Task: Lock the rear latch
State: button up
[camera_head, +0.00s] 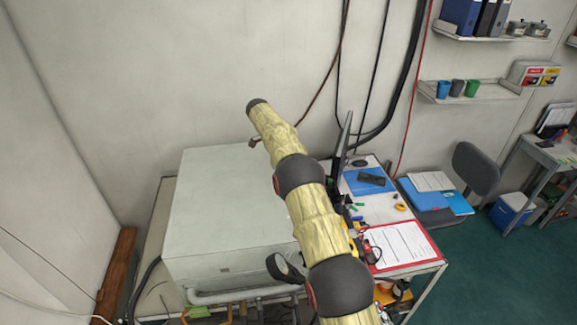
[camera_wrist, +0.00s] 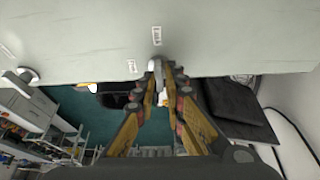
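The air panel is a large pale grey box (camera_head: 225,200) on a table in the head view. A small grey-brown piece (camera_head: 254,141) stands at the box's back edge; I cannot tell if it is the rear latch. In the head view my gripper is not distinguishable.
A round grey fitting (camera_wrist: 28,75) sits at the panel's edge on the left. Pipes (camera_head: 245,294) run along the box's front. A desk with a red clipboard (camera_head: 402,246) and blue folders stands to the right. Dark cables hang on the wall behind.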

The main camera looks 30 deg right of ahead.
jog(key=o, duration=0.3)
jog(key=v, duration=1.2)
jog(key=shift+r, duration=0.1)
dwell(0.5)
